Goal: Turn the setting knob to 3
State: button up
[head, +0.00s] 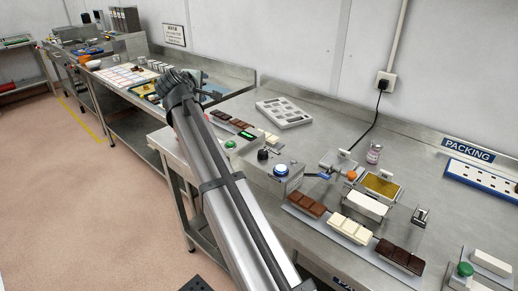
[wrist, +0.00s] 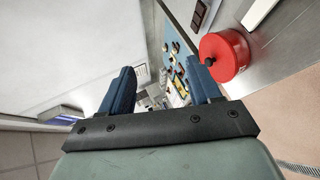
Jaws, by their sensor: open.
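I cannot make out the black knob in the wrist view.
Chocolate bars (head: 306,204) lie in front to the right, and a grey mould (head: 284,112) lies behind. A red round object (wrist: 224,54) is close to the right finger in the wrist view.

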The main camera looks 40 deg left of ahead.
jog(key=w+d+f+m+g+h, duration=0.3)
jog(key=w+d+f+g+h, duration=0.1)
jog(key=w+d, duration=0.35)
jog(key=m+g+h, duration=0.1)
jog(key=g+h, duration=0.2)
jog(key=g, duration=0.4)
send_near(262, 151)
notch_tip(262, 151, down, 9)
jog(key=shift+a+r, duration=0.15)
jog(key=shift+c, duration=0.4)
jog(key=c, duration=1)
jog(key=shift+o, duration=0.2)
